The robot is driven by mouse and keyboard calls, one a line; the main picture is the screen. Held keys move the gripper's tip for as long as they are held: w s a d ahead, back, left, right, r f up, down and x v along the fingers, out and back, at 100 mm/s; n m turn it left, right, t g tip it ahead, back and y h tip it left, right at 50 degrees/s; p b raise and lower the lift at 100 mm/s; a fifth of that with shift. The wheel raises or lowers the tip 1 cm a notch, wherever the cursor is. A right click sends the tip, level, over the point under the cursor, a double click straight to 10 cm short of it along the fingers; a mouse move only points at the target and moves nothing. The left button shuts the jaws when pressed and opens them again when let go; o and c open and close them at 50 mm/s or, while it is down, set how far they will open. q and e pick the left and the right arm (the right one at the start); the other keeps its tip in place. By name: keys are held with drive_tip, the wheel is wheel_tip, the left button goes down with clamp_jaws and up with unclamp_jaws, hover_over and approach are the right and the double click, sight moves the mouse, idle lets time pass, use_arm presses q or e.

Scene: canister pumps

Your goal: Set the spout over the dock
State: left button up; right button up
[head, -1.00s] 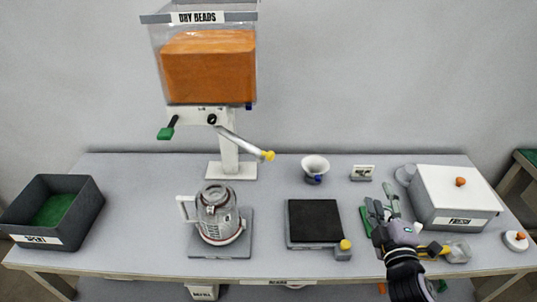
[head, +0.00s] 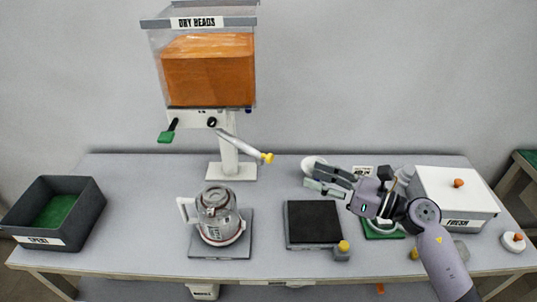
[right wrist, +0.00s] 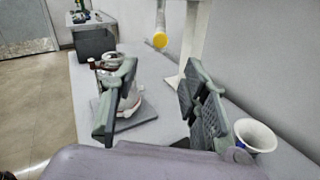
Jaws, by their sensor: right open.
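The spout (head: 243,146) is a pale tube with a yellow tip, slanting down to the right from the dry beads dispenser (head: 190,115). Its yellow tip (right wrist: 160,40) shows beyond my fingers in the right wrist view. A glass canister (head: 218,213) with a white handle stands on a grey plate (head: 245,245), left of and below the tip. A dark square pad (head: 313,222) lies to its right; I cannot tell which is the dock. My right gripper (head: 314,178) is open and empty, pointing left by the white cup, apart from the spout. My left gripper is out of view.
The white cup (head: 313,162) is partly hidden by my right gripper and shows right of the fingers in the right wrist view (right wrist: 255,136). A dark bin (head: 85,215) stands far left and a white FRESH box (head: 450,195) right. The table between bin and canister is clear.

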sight(272, 159)
drive_tip(key=p+x, duration=0.3)
drive_tip(key=x, duration=0.9)
drive_tip(key=shift+a+r, duration=0.1)
drive_tip(key=shift+r, duration=0.05)
drive_tip(key=shift+x, duration=0.8)
clamp_jaws()
